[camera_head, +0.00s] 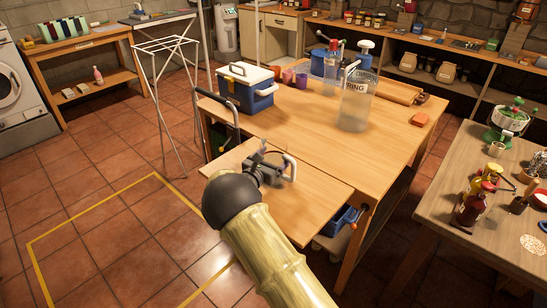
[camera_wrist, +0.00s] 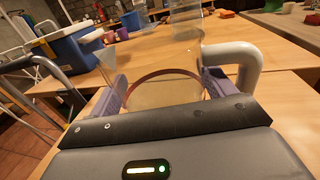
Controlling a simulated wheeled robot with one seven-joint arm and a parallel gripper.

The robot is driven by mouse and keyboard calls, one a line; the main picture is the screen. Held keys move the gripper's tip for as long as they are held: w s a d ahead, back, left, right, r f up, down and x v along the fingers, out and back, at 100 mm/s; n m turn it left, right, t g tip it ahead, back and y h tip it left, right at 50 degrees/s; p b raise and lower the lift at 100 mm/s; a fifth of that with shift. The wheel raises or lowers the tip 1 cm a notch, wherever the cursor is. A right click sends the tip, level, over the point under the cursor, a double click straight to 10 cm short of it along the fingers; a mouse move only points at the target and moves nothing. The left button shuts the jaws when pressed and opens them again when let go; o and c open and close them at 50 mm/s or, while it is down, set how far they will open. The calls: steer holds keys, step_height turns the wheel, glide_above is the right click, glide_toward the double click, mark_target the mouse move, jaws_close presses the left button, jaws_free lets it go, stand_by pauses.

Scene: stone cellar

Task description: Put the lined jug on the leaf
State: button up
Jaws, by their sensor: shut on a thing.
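My gripper (camera_head: 272,170) is over the wooden leaf (camera_head: 323,205), a flat panel at the near left side of the workbench. It is shut on a jug with a thick pale handle (camera_head: 291,170). In the wrist view the jug (camera_wrist: 240,52) sits between the purple fingers, with a reddish-brown round rim and the handle on the right. Its lines cannot be made out. In the head view my gripper and arm hide much of the jug and part of the leaf. I cannot tell whether the jug's base touches the leaf.
A dark-framed cart handle (camera_head: 218,103) rises beside the leaf. A second table (camera_head: 450,215) holds bottles at right. The leaf's near right part is bare.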

steer(key=o, duration=0.9)
steer(key=shift+f, duration=0.15)
steer(key=o, duration=0.4)
steer(key=shift+r, duration=0.25)
steer(key=v, duration=1.2)
steer(key=shift+f, duration=0.1)
